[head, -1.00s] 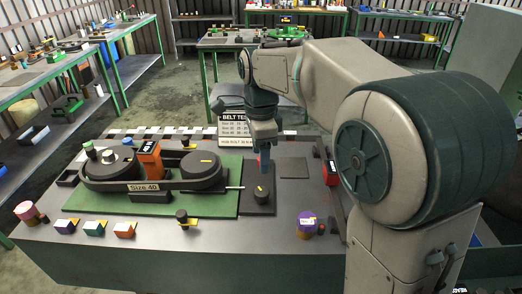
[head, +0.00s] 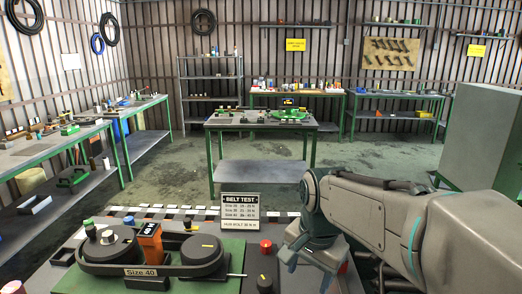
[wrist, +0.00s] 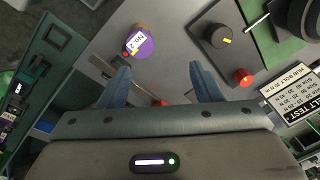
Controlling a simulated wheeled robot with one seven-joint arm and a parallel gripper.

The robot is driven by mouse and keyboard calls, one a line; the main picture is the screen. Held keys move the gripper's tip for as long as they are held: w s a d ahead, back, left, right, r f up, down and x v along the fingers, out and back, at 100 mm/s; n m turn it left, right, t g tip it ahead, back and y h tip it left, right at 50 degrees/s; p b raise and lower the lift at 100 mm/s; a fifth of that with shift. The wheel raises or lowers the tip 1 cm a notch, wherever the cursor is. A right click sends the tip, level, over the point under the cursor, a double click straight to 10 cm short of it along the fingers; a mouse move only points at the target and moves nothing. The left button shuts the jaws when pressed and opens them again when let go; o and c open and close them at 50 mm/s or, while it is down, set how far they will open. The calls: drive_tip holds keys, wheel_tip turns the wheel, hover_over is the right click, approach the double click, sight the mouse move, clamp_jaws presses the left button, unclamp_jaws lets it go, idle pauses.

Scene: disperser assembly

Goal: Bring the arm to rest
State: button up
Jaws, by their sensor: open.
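My gripper shows in the wrist view (wrist: 163,88) with its two blue-grey fingers spread apart and nothing between them. In the head view my gripper (head: 306,262) is over the right part of the near worktable, beside the belt rig. The belt rig (head: 150,262), labelled "Size 40", sits at the left of that table with an orange-cased device on it.
A "BELT TEST" sign (head: 240,211) stands at the table's back edge. A purple-topped spool (wrist: 138,43) and a red button (wrist: 242,77) are near the fingers. A green-legged table (head: 260,124) stands behind, with open floor between.

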drive_tip(key=s+d+f+n+t, duration=0.1)
drive_tip(key=s+d+f+n, duration=0.4)
drive_tip(key=s, duration=0.5)
drive_tip(key=n, duration=0.2)
drive_tip(key=shift+d+n+t, duration=0.2)
drive_tip(key=shift+n+t, duration=0.1)
drive_tip(key=shift+n, duration=0.1)
drive_tip(key=shift+a+f, duration=0.1)
idle(0.4)
